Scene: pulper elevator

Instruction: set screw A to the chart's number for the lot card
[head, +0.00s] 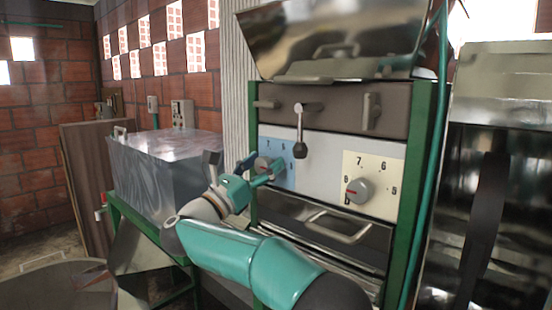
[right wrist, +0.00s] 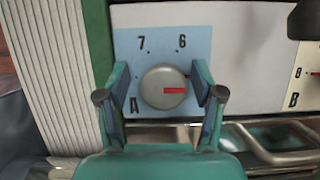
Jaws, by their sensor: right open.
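Screw A is a round grey knob (right wrist: 165,87) with a red mark, on a blue plate (right wrist: 190,38) marked A. In the right wrist view the red mark points right; 7 and 6 show above the knob, and the fingers cover parts of the plate. My right gripper (right wrist: 160,92) is open, one finger on each side of the knob; I cannot tell whether they touch it. In the head view this gripper (head: 260,169) partly hides screw A and the blue plate (head: 287,179). I cannot make out a lot card or chart. My left gripper is not in view.
A second grey knob (head: 358,191) with a red mark sits on a cream plate (head: 377,170) to the right. A black-ended lever (head: 299,146) hangs above and between the plates. A metal handle (head: 341,229) sticks out below. A grey metal box (head: 165,170) stands left.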

